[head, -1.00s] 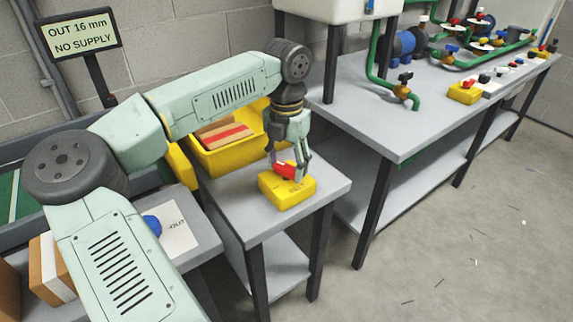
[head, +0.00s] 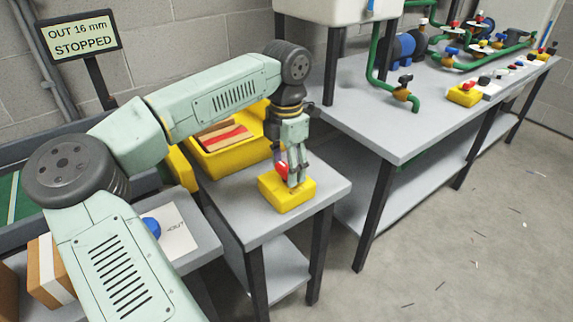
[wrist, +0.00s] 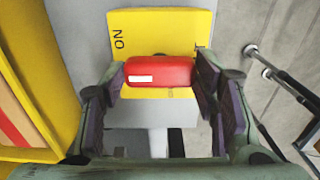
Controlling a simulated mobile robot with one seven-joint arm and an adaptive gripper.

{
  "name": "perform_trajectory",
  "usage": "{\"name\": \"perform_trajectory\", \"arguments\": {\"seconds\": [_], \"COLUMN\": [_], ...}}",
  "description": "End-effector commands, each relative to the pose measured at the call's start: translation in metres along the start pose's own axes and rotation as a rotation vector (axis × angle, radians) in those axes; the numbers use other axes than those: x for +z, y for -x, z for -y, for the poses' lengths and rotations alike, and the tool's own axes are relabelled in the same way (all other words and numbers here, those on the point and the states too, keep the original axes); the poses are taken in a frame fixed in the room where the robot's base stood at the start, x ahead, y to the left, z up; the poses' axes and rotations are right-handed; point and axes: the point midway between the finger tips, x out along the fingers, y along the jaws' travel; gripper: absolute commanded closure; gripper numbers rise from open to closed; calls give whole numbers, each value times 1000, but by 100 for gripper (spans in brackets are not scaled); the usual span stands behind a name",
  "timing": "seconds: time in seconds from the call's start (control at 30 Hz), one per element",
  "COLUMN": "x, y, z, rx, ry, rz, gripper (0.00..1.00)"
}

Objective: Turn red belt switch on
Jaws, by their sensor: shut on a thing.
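The red belt switch is a red handle (head: 282,170) on top of a yellow box (head: 287,196). The box stands on the grey table's front part. In the wrist view the red handle (wrist: 160,70) lies crosswise, with a white mark at its left end. The word ON is printed on the yellow box (wrist: 165,28) at the left, above the handle. My gripper (head: 291,178) is shut on the handle, one finger at each end. It also shows in the wrist view (wrist: 161,75). Other lettering under the handle is mostly hidden.
A sign (head: 81,36) reads OUT 16 mm STOPPED. A yellow bin (head: 225,155) with boards stands behind the switch. A blue button (head: 151,226) by an OUT label is at left. A bench (head: 400,140) with green pipes stands right.

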Motion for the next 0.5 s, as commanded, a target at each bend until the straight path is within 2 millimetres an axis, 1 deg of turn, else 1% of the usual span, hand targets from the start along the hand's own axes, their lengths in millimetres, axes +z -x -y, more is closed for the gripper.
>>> {"name": "perform_trajectory", "arguments": {"seconds": [0.2, 0.23, 0.5], "x": [0, 0, 0], "y": [0, 0, 0], "z": [0, 0, 0], "rx": [1, 1, 0], "ry": [-5, -5, -3], "rz": [0, 0, 0], "gripper": [73, 43, 25]}}
